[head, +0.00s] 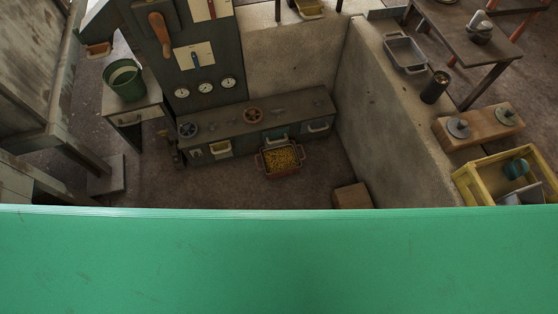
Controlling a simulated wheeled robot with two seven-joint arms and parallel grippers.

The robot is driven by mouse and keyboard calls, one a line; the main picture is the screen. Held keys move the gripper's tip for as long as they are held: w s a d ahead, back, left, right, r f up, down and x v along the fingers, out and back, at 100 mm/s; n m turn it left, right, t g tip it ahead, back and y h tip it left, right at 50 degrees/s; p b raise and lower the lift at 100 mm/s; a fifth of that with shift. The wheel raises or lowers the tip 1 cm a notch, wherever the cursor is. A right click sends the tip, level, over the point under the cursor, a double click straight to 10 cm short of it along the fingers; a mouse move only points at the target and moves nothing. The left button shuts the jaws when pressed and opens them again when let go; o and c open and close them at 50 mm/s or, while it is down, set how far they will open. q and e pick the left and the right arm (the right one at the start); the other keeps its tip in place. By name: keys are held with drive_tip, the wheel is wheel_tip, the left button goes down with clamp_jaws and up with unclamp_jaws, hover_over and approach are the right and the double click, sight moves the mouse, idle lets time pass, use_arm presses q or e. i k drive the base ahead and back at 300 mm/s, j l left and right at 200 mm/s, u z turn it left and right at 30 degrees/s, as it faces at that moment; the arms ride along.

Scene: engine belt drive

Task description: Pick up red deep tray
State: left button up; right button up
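A red tray (283,174) with raised sides and a handle at each end sits on the floor in the middle of the head view. It is filled with small yellow pieces. It stands just in front of the low grey bench with wheels on top. Neither of my grippers shows in the head view.
A broad green surface (280,262) fills the bottom of the view and hides what is below. A low concrete wall (385,120) runs along the right of the tray. A brown block (352,196) lies on the floor near it. A yellow crate (466,186) stands at far right.

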sight(285, 159)
drive_tip(key=i+j, duration=0.5)
drive_tip(key=i+j+z, duration=0.1)
drive_tip(key=i+j, duration=0.45)
drive_tip(key=j, duration=0.1)
